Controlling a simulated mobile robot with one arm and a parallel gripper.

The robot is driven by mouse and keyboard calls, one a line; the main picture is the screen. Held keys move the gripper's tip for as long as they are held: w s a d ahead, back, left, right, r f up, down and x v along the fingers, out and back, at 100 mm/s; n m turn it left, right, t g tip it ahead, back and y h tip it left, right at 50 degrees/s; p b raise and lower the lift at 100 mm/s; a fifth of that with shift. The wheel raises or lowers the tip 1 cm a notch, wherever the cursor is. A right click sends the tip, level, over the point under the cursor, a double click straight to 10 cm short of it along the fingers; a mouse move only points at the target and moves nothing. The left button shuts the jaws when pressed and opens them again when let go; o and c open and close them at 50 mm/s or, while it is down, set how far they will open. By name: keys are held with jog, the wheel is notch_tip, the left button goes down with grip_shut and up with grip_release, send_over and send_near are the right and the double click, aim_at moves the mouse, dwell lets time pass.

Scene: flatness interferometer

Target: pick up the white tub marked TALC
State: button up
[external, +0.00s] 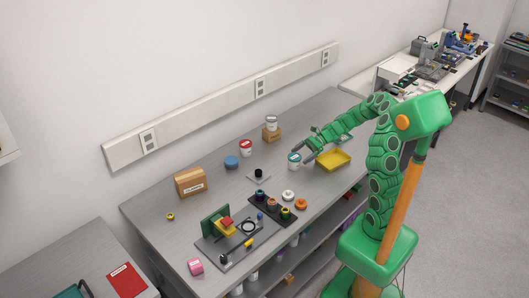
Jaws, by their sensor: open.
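Several white tubs stand on the grey bench, and their labels are too small to read, so I cannot tell which one is marked TALC. One white tub with a teal band (294,160) stands just left of my gripper (307,150). A white tub with a red band (246,148) stands further left, toward the wall. Another white tub (271,121) sits on a small brown box (271,134). My gripper is open, at the end of my green arm reaching in from the right. It appears close to the teal-banded tub; contact cannot be told.
A yellow tray (333,160) lies right of my gripper, under my forearm. A blue round container (231,162), a cardboard box (190,182) and a dark rack with several bottles (272,208) stand to the left. An optical setup (228,234) occupies the bench's near-left part.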

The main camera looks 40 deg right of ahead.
aim_at(297, 156)
jog(key=shift+w+r+x, duration=0.1)
jog(key=shift+x, duration=0.85)
jog(key=shift+w+r+x, duration=0.1)
jog(key=shift+x, duration=0.9)
jog(key=shift+w+r+x, duration=0.1)
jog(key=shift+r+x, duration=0.05)
jog(key=shift+x, duration=0.8)
jog(key=shift+c, duration=0.2)
jog(key=c, duration=1)
